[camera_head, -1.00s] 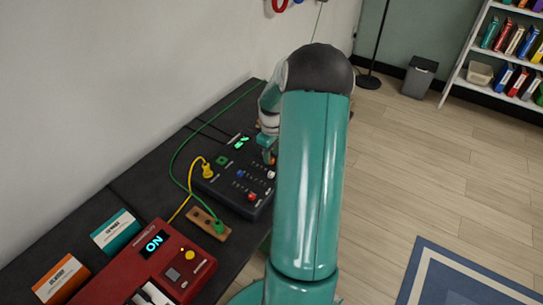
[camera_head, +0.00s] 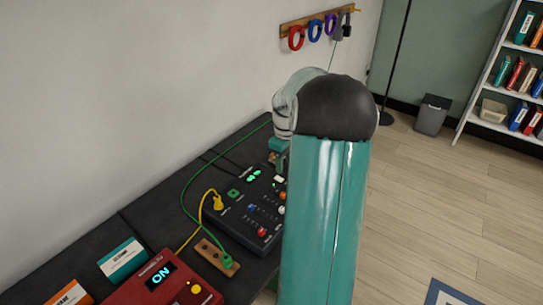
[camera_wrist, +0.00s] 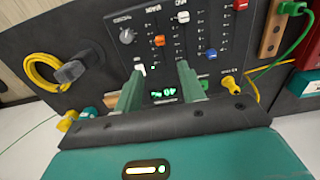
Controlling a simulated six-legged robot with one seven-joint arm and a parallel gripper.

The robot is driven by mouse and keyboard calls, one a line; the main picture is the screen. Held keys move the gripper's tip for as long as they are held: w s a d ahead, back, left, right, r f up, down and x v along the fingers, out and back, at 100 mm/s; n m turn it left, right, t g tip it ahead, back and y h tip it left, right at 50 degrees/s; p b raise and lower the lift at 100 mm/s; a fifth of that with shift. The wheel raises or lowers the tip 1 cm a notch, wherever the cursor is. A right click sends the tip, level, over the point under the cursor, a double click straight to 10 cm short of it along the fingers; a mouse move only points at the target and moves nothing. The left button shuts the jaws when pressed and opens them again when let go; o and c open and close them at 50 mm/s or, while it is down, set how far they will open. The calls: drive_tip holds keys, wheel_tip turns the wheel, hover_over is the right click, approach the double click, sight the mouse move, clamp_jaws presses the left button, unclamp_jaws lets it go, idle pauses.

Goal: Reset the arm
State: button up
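My teal arm stands in front of the bench in the head view and hides part of it. My gripper (camera_wrist: 158,70) is open in the wrist view, its two green fingers apart with nothing between them. In the head view it shows only partly, beside the arm at the back end of a black mixer panel (camera_head: 235,221). The panel also shows beyond the fingers in the wrist view (camera_wrist: 208,28), with sliders, a knob and a lit green display. The gap between fingertips and panel is hard to judge.
A red box (camera_head: 135,289) reading ON sits on the dark bench (camera_head: 95,240) near the front. Coloured rings hang from a wall rack (camera_head: 300,28). A bin (camera_head: 433,116) and bookshelf stand behind.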

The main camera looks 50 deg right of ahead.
drive_tip(key=w+a+r+t+h, duration=0.1)
drive_tip(key=a+r, duration=0.5)
drive_tip(key=a, duration=0.6)
drive_tip(key=a+r+t+h, duration=0.1)
drive_tip(key=a+r, duration=0.5)
drive_tip(key=a, duration=0.6)
drive_tip(key=s+a+r+t+y, duration=0.1)
drive_tip(key=s+a, duration=0.5)
drive_tip(key=a, duration=0.2)
drive_tip(key=s+a+r+m+t+y, duration=0.1)
drive_tip(key=s+a+t, duration=0.1)
drive_tip(key=s+a, duration=0.3)
drive_tip(key=a, duration=0.4)
drive_tip(key=shift+s+r+t, duration=0.15)
drive_tip(key=shift+s+t, duration=0.15)
drive_tip(key=shift+s, duration=0.1)
